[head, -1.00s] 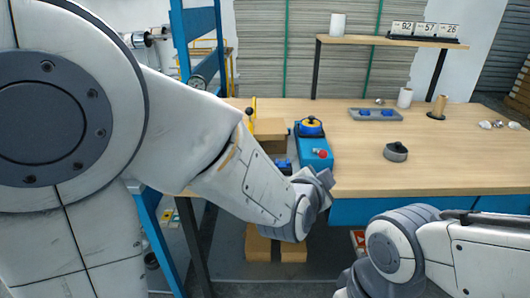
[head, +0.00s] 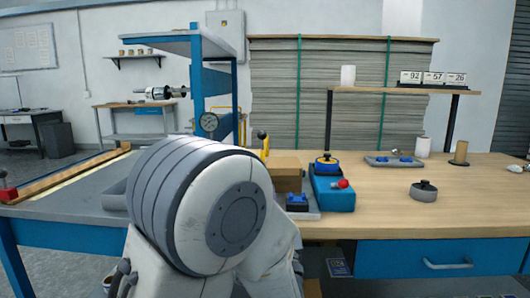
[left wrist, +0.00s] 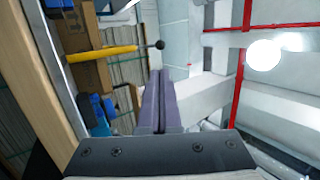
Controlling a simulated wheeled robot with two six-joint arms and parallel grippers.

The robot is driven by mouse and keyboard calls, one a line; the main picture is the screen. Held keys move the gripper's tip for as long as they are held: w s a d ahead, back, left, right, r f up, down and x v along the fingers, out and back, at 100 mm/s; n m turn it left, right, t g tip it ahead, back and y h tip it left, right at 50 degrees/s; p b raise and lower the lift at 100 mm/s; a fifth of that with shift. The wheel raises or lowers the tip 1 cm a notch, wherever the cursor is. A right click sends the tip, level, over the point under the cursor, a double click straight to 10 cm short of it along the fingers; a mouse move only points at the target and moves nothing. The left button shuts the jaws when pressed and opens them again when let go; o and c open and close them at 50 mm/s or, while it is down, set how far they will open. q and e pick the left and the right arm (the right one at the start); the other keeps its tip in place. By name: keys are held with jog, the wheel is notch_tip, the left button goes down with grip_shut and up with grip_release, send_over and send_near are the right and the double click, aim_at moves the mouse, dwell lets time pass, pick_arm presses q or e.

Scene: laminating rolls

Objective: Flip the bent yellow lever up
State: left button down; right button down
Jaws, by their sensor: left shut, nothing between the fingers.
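The yellow lever (head: 265,146) has a dark ball knob and shows behind the cardboard-brown block in the head view, with its knob end uppermost. In the left wrist view the yellow lever (left wrist: 112,51) runs across the upper left, slightly bent, its black ball at the right end. My left gripper (left wrist: 159,72) is shut and empty; its fingertips appear just below the ball in that picture. I cannot tell whether they touch it. In the head view my left arm hides its gripper. My right gripper is out of view.
A blue box (head: 332,194) with a red knob and a brown block (head: 286,172) stand close to the lever. A grey tray (head: 396,161) and a dark round pot (head: 424,191) are farther right on the wooden bench (head: 380,205). The bench's right part is mostly clear.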

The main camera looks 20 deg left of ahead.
aim_at(263, 139)
pick_arm(q)
jog(key=x, duration=1.4)
jog(key=shift+r, duration=0.1)
